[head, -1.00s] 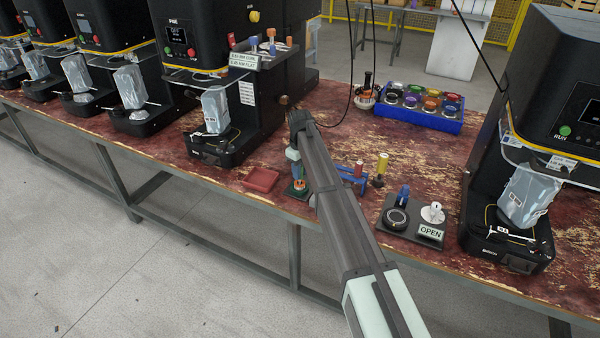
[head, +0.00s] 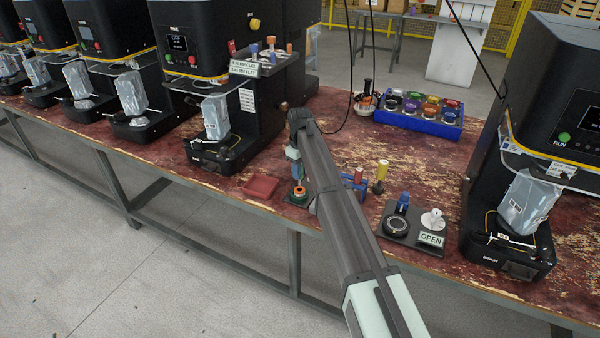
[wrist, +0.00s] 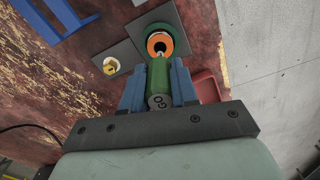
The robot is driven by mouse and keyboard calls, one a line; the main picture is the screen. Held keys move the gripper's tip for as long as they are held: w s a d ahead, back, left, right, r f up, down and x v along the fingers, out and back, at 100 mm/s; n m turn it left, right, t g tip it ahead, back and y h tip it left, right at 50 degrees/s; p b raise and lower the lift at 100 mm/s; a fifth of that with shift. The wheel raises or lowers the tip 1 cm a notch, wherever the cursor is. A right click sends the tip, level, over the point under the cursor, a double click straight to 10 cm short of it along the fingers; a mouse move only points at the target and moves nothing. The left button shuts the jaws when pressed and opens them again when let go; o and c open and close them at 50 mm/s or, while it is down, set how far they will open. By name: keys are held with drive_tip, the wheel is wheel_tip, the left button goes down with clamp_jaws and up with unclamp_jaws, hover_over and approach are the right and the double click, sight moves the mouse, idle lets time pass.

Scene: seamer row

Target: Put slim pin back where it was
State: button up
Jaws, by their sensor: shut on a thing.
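My gripper (wrist: 158,78) has blue fingers shut on a green cylindrical pin handle (wrist: 158,88) marked "GO"; I take this as the slim pin. The pin points away from the wrist toward an orange ring (wrist: 158,44) with a dark hole, set on a round green base (wrist: 182,40). In the head view my gripper (head: 296,172) is over the same orange ring (head: 299,192), at the table's front side. A thin part of the pin shows just above the ring; I cannot tell whether its tip is inside the hole. My arm hides part of this area.
A red tray (head: 261,187) lies just left of the ring. A blue rack (head: 357,182) and a yellow-topped pin (head: 381,170) stand to the right. A plate with an OPEN sign (head: 431,239) is further right. Black machines (head: 210,50) flank the bench. The table's front edge is close.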

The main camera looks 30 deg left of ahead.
drive_tip(key=shift+r, duration=0.3)
